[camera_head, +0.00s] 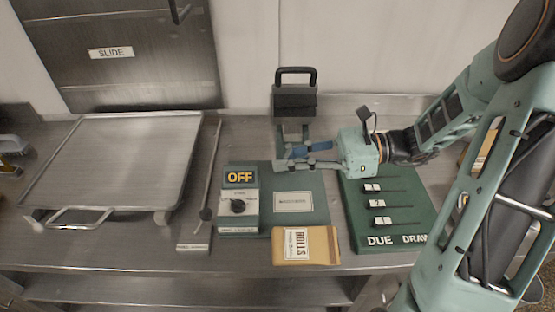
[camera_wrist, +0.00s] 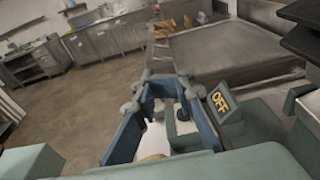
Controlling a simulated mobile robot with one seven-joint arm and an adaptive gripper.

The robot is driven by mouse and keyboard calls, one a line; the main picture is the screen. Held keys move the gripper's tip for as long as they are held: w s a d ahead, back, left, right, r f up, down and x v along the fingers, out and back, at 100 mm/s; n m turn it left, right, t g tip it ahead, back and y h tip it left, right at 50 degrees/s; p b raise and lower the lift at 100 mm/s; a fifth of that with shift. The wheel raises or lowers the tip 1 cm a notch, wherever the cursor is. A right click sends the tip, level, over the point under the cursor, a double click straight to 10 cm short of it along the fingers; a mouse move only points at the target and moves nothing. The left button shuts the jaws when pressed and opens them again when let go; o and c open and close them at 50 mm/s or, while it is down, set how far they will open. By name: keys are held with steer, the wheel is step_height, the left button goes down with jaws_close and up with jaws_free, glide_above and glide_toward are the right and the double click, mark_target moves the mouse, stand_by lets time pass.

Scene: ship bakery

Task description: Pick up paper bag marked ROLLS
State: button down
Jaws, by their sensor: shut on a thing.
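The tan paper bag marked ROLLS (camera_head: 327,246), with a white label, lies flat at the counter's front edge, before the green panel. My gripper (camera_head: 283,158) points left above the back of that panel, behind and apart from the bag. In the wrist view my gripper (camera_wrist: 162,125) has its blue fingers on either side of a pale thing (camera_wrist: 154,138) with a tan lower end. It is shut on this thing, which is mostly hidden, and I cannot tell what it is.
The OFF switch box (camera_head: 238,200) stands left of the bag; it also shows in the wrist view (camera_wrist: 222,101). The green DUE DRAW board (camera_head: 385,225) is right. A black-handled device (camera_head: 295,100) stands behind my gripper. A large tray (camera_head: 120,160) fills the left.

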steer(key=s+d+r, duration=0.2)
steer(key=s+r, duration=0.1)
steer(key=s, duration=0.2)
steer(key=shift+s+d, duration=0.2)
steer(key=shift+s, duration=0.2)
steer(key=c, duration=0.6)
jaws_free()
steer(key=shift+o, duration=0.2)
